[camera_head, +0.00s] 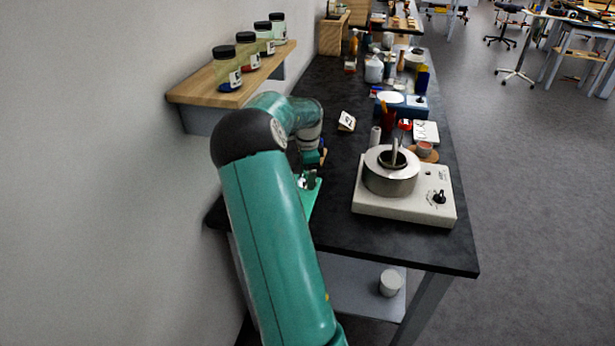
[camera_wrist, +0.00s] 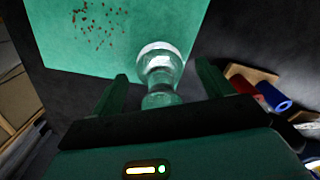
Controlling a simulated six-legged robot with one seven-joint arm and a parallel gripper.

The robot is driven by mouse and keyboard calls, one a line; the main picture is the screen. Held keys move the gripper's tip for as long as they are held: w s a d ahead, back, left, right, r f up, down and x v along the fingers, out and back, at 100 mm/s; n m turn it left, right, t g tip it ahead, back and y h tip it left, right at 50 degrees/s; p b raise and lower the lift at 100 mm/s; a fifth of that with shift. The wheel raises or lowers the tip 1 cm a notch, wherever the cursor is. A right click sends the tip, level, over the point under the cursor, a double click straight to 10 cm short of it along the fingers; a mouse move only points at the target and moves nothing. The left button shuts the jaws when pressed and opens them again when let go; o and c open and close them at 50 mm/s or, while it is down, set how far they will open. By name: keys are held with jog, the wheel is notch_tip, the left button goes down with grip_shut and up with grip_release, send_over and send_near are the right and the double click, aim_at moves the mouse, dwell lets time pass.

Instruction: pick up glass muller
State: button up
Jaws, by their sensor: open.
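The glass muller (camera_wrist: 160,66) is a clear glass piece with a rounded, bright upper part and a narrower neck. In the wrist view it stands between the two fingers of my gripper (camera_wrist: 162,88), which are open with a gap on both sides of it. Behind it is a green sheet (camera_wrist: 95,40) with small dark red specks. In the head view my gripper (camera_head: 312,168) is over the near left part of the dark table (camera_head: 340,230), by the green sheet (camera_head: 310,200). My arm hides much of this area, and the muller is hard to make out there.
A white hot plate (camera_head: 400,205) with a metal pot (camera_head: 390,178) stands to the right. A wooden wall shelf (camera_head: 235,80) with several jars is at the left, close to my arm. A red and a blue roll (camera_wrist: 273,96) lie right of my gripper. Bottles fill the far table.

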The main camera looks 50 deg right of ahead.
jog(key=shift+f, duration=0.15)
jog(key=shift+c, duration=0.5)
jog(key=c, duration=1.2)
jog(key=shift+c, duration=0.2)
jog(key=shift+r, duration=0.35)
jog(key=r, duration=0.3)
jog(key=shift+s+a+r, duration=0.15)
jog(key=shift+s+a, duration=0.05)
jog(key=s+a+r, duration=0.9)
jog(key=s, duration=0.1)
jog(key=shift+s, duration=0.15)
